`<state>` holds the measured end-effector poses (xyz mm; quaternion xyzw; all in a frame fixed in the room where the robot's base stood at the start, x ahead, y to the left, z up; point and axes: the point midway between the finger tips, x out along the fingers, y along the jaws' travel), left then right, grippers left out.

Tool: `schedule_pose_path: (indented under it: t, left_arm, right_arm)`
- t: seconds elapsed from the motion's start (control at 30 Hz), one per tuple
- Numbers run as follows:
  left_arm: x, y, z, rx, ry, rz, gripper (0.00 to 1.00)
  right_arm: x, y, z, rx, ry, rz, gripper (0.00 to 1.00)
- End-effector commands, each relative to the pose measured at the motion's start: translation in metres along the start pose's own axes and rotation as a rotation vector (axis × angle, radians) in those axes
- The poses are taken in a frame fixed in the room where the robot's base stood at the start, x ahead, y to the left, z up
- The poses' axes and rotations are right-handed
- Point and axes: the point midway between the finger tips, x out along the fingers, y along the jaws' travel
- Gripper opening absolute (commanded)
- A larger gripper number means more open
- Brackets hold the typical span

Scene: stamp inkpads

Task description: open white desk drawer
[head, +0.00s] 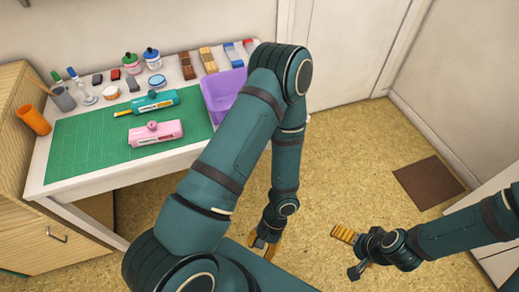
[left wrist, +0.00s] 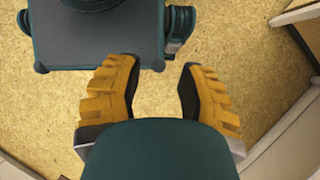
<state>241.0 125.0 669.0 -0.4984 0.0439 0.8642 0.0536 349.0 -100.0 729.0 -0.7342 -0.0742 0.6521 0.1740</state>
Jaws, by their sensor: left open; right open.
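The white desk (head: 115,180) stands at the left in the head view, with a green cutting mat on its top. Its front edge shows below the top, but I cannot make out a separate drawer front or handle; my left arm covers its right part. My left gripper (head: 264,243) hangs low over the floor, right of the desk and apart from it. In the left wrist view its two orange-padded fingers (left wrist: 158,70) are spread with nothing between them. My right gripper (head: 350,253) is open and empty over the floor at the lower right, far from the desk.
A wooden cabinet (head: 45,235) stands at the left. Open floor lies right of the desk, with a brown mat (head: 427,182).

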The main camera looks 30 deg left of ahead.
Motion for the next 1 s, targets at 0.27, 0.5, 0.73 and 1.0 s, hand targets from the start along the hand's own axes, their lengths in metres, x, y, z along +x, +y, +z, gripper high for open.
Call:
schedule_pose_path:
  t: [0.27, 0.5, 0.73, 1.0]
  left_arm:
    - [-0.021, -0.115, -0.042, 0.032, 0.058, -0.880, 0.39]
    - [-0.096, -0.127, -0.127, 0.085, 0.554, -1.367, 0.39]
    - [-0.124, -0.112, -0.158, 0.124, 0.802, -1.465, 0.39]
    - [-0.128, -0.142, -0.178, 0.121, 0.811, -1.466, 0.39]
  right_arm:
    - [-0.006, -0.002, 0.001, 0.001, -0.003, 0.000, 1.00]
    - [-0.010, -0.003, 0.001, 0.001, -0.005, 0.000, 1.00]
    - [-0.010, -0.004, 0.001, 0.001, -0.005, 0.000, 1.00]
    - [-0.004, -0.001, 0.001, 0.001, -0.003, 0.000, 1.00]
